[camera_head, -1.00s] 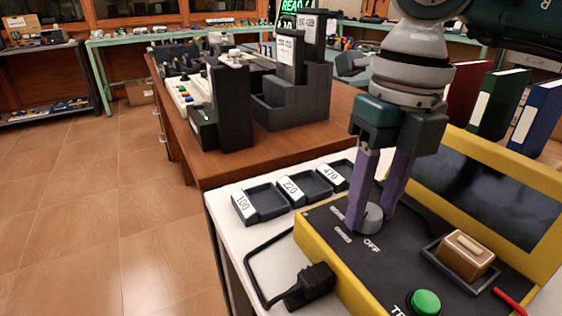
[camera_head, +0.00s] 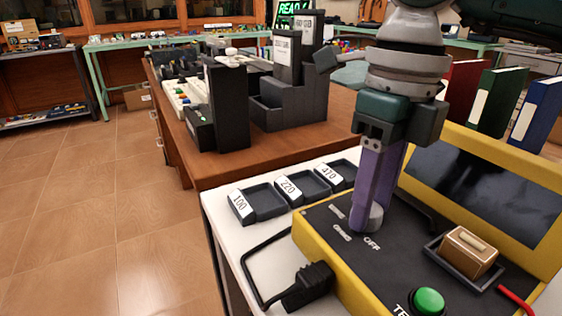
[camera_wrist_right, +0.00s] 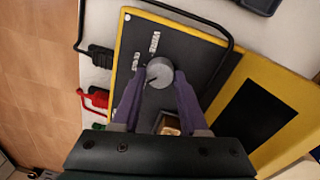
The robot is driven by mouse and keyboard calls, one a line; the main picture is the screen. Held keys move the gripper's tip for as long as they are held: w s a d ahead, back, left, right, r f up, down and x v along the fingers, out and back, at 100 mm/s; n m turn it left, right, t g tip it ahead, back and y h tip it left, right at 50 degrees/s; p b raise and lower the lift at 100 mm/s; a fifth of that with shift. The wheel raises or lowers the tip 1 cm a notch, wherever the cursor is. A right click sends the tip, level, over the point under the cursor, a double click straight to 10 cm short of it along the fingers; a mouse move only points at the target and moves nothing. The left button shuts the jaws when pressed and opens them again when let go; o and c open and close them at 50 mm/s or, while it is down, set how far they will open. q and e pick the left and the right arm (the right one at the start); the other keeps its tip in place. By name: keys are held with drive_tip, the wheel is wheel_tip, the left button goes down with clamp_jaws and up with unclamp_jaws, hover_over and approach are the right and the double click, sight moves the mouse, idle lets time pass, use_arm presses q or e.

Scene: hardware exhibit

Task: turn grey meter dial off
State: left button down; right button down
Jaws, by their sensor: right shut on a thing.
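The grey meter dial (camera_head: 368,219) is a round knob on the black top of the yellow-framed meter (camera_head: 318,259). White labels, including OFF (camera_head: 372,243), sit around its near and left sides. My right gripper (camera_head: 372,208) points down at the dial, its purple fingers shut on the dial's sides. One finger largely overlaps the other in the head view. In the right wrist view, the dial (camera_wrist_right: 159,72) sits between the fingertips, with a dark mark on its face running toward the lower left. The fingers hide part of the panel near it. My left gripper is not in view.
A tan block (camera_head: 469,252) sits in a dark holder on the meter, near a green button (camera_head: 428,301) and a red lead (camera_head: 515,299). A black plug (camera_head: 309,287) is at the left side. Small labelled trays (camera_head: 258,203) stand behind. Binders (camera_head: 500,103) stand at the right.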

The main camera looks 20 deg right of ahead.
sight(374, 206)
drive_tip(key=shift+c, duration=2.2)
unclamp_jaws()
wheel_tip(374, 206, up, 10)
drive_tip(key=p, duration=0.1)
drive_tip(key=shift+d, duration=0.25)
